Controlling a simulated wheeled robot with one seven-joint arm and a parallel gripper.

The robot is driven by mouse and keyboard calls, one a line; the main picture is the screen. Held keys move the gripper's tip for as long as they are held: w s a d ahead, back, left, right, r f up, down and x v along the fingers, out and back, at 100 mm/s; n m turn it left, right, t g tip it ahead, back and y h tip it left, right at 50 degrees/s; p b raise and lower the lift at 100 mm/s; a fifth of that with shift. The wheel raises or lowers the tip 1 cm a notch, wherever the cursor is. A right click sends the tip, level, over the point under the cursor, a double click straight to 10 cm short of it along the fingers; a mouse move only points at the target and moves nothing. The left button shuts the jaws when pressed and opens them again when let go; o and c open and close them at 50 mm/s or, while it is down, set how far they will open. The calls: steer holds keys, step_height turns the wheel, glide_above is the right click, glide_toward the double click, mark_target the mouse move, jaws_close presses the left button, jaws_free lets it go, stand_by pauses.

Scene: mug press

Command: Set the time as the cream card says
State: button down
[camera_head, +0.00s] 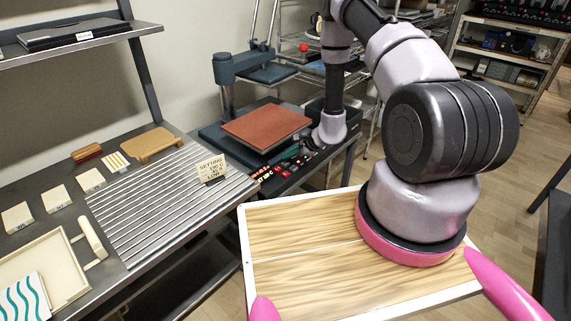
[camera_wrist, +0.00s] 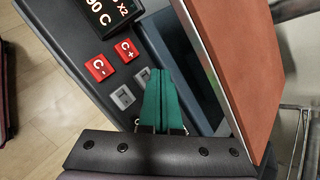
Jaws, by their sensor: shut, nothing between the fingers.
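The cream card (camera_head: 212,167) stands upright on the ribbed grey mat; its top line reads SETTING, the smaller lines are hard to read. The mug press has a control panel (camera_head: 275,178) in front of its red-brown plate (camera_head: 266,127). In the wrist view the panel shows a dark display (camera_wrist: 108,14) ending in "90 C" with "X2", a red C- key (camera_wrist: 98,67), a red C+ key (camera_wrist: 127,50) and two grey keys (camera_wrist: 122,97). My gripper's teal fingers (camera_wrist: 161,75) are together and empty, over the panel beside the grey keys. Contact cannot be told.
The ribbed mat (camera_head: 150,215) lies on the left bench with white blocks (camera_head: 58,198) and a wooden stand (camera_head: 150,145). The press column (camera_head: 226,80) rises behind the plate. Shelves stand at the back right.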

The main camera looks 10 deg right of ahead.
steer(key=shift+r, duration=2.5)
steer(key=shift+r, duration=0.1)
steer(key=w+a+r+n+y, duration=0.1)
steer(key=a+r+n+y, duration=0.15)
steer(key=r, duration=1.15)
step_height(320, 180, up, 9)
steer(key=n+g, duration=0.1)
steer(key=n, duration=0.1)
glide_above(288, 163)
steer(key=s+a, duration=0.2)
steer(key=a, duration=0.3)
steer(key=s+r+n+g, duration=0.1)
steer(key=s+r+n, duration=0.1)
steer(key=s+r, duration=0.35)
steer(key=s+r+n+g, duration=0.1)
steer(key=s+r+n, duration=0.15)
steer(key=r, duration=0.65)
steer(key=s+d+r+n+t+h, duration=0.2)
steer(key=s+d+r, duration=0.3)
steer(key=s, duration=0.5)
steer(key=s+d+r+n+t+h, duration=0.2)
steer(key=s+d+r+h, duration=0.3)
steer(key=s+r, duration=0.3)
steer(key=shift+s, duration=0.85)
